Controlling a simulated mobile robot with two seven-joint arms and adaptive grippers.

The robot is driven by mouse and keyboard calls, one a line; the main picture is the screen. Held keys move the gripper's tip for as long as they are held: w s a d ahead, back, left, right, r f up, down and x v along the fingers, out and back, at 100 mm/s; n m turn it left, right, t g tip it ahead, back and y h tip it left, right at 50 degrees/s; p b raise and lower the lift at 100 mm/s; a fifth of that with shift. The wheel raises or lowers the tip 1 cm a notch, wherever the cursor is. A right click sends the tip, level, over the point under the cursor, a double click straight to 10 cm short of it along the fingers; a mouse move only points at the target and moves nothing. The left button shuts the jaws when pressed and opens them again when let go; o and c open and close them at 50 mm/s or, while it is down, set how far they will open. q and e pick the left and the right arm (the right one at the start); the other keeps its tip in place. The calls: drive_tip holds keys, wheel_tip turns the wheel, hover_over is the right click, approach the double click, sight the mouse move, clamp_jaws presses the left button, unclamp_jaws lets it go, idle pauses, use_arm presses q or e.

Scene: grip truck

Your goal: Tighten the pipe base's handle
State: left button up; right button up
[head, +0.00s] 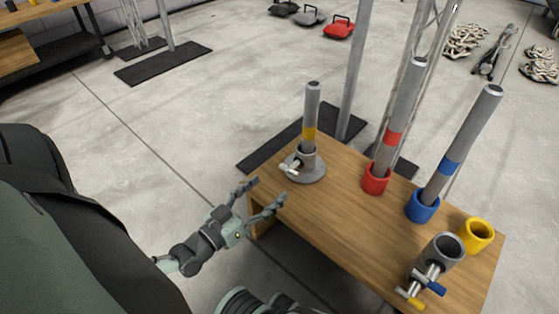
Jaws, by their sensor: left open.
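The pipe base (303,168) is a grey round flange with a short collar at the far left of the wooden table. A grey pipe with a yellow band (311,112) stands upright in it. Its pale handle (289,168) sticks out of the collar toward the left. My left gripper (266,194) is open and empty, just off the table's left edge, in front and to the left of the base. Its fingers point toward the table and appear apart from the handle. My right gripper is not visible.
The wooden table (330,215) holds a red cup (376,178) and a blue cup (422,206), each with a banded pipe, plus an empty yellow cup (475,236). A metal post (356,70) stands behind the table.

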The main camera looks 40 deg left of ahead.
use_arm(q)
drive_tip(key=s, duration=0.2)
drive_tip(key=shift+s+a, duration=0.1)
drive_tip(key=shift+s, duration=0.25)
